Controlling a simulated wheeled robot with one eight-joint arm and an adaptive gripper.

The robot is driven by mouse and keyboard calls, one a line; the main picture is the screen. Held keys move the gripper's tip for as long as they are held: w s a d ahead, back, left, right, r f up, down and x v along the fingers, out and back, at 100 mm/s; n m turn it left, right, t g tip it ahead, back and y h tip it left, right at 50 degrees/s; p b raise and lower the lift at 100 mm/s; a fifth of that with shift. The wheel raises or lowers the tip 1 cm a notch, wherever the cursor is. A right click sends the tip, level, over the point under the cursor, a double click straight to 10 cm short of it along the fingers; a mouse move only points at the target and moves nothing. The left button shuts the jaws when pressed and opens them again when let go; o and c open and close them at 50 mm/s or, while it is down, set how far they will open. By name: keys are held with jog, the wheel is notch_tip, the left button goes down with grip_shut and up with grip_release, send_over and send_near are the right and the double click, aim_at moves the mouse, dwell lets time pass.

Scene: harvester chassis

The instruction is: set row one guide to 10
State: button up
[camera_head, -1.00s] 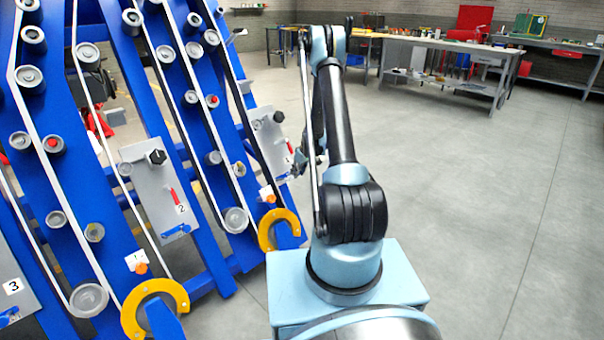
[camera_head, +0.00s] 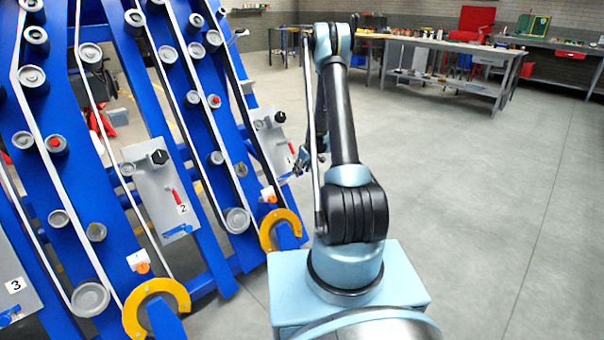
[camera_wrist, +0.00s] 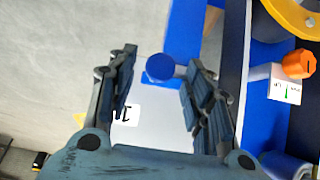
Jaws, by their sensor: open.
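The row one panel (camera_head: 268,132) is the grey plate on the rightmost blue frame, partly behind my arm. In the wrist view its pale surface (camera_wrist: 150,135) carries a dark, upside-down label (camera_wrist: 125,112) that looks like a 1. A round blue knob (camera_wrist: 160,67) stands at the plate's edge, beyond and between my fingertips. My gripper (camera_wrist: 158,78) is open, with one finger on each side of the knob's line and nothing visibly held. In the head view my gripper (camera_head: 303,160) is small beside the panel. No scale reading for the guide can be made out.
An orange knob (camera_wrist: 298,64) with a white label and a yellow ring (camera_wrist: 290,15) are right of my gripper. Panel 2 (camera_head: 160,185) and panel 3 (camera_head: 15,290) are on frames to the left. Open floor (camera_head: 480,200) lies right; workbenches (camera_head: 450,60) stand behind.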

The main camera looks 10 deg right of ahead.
jog(key=v, duration=1)
jog(key=shift+r, duration=0.15)
jog(key=s+a+r+m+h, duration=0.1)
jog(key=s+a+r+m, duration=0.15)
jog(key=s+r, duration=2.05)
jog(key=s+f+m, duration=0.2)
jog(key=s+f, duration=0.1)
jog(key=s, duration=1.2)
jog(key=s+d+f+m+g+h, duration=0.1)
jog(key=s+f+m, duration=0.1)
jog(key=s, duration=1.3)
jog(key=shift+s+f+h, duration=0.3)
jog(key=shift+s+f, duration=0.05)
jog(key=shift+f, duration=0.15)
